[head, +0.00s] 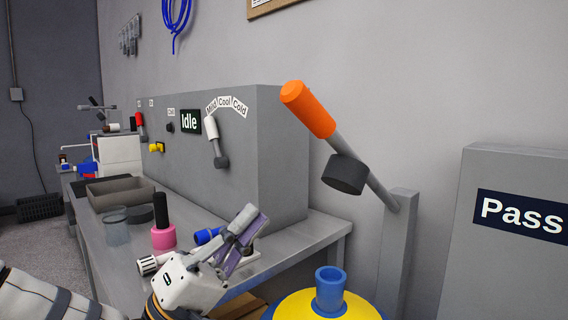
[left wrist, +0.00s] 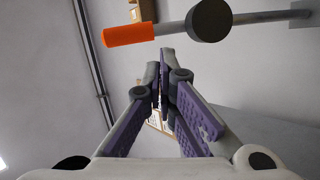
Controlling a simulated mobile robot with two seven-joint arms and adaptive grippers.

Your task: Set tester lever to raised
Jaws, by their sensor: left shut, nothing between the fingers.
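The lever has an orange grip (head: 308,110), a grey rod and a dark round weight (head: 345,174). In the head view it slopes up and left from a grey post (head: 397,250), orange end highest. In the left wrist view the orange grip (left wrist: 128,35) lies across the top, beyond my fingertips, with the dark weight (left wrist: 209,20) to its right. My left gripper (head: 254,215) is shut and empty, below and left of the lever in the head view, apart from it. Its closed fingers (left wrist: 160,62) also show in the left wrist view. My right gripper is not in view.
A grey box with a "Pass" sign (head: 520,214) stands right of the post. A blue and yellow round object (head: 330,292) is below the lever. The bench at left holds a grey panel with an "Idle" display (head: 190,122), a tray (head: 120,192) and a pink-based black-handled item (head: 162,236).

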